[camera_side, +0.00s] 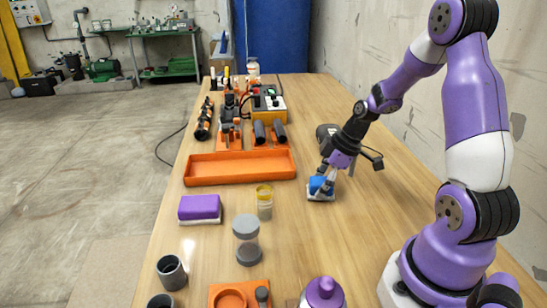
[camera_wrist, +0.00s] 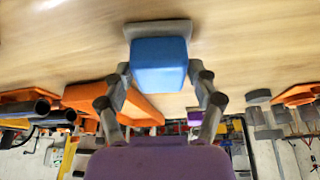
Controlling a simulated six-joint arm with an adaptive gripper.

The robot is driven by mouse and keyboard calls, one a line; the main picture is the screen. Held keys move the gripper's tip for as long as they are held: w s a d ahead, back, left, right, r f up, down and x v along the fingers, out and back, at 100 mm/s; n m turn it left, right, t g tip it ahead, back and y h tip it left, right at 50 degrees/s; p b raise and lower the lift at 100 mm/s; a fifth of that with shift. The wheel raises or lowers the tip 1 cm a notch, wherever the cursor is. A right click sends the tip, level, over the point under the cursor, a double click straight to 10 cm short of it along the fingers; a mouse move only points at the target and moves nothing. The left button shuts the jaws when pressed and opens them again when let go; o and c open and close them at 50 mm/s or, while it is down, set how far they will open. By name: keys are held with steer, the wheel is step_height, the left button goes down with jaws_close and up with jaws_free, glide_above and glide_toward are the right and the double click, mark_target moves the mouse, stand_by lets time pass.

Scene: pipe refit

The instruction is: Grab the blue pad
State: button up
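The blue pad (camera_side: 321,184) has a pale grey base and is at the right middle of the wooden table. In the wrist view the blue pad (camera_wrist: 160,65) is centred between my fingers, with its grey base on the far side. My gripper (camera_side: 325,178) reaches down over the pad from the upper right. In the wrist view my gripper (camera_wrist: 160,72) has a fingertip close against each side of the blue block and looks shut on it. The base is at or very near the tabletop; I cannot tell if there is a gap.
A purple-topped pad (camera_side: 200,208), a yellow-lidded jar (camera_side: 264,202) and a grey-lidded jar (camera_side: 247,240) stand to the left. An orange tray (camera_side: 240,167) lies behind them. A black-and-yellow device (camera_side: 268,104) is farther back. The table around the blue pad is clear.

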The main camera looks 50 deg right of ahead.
steer(key=c, duration=0.4)
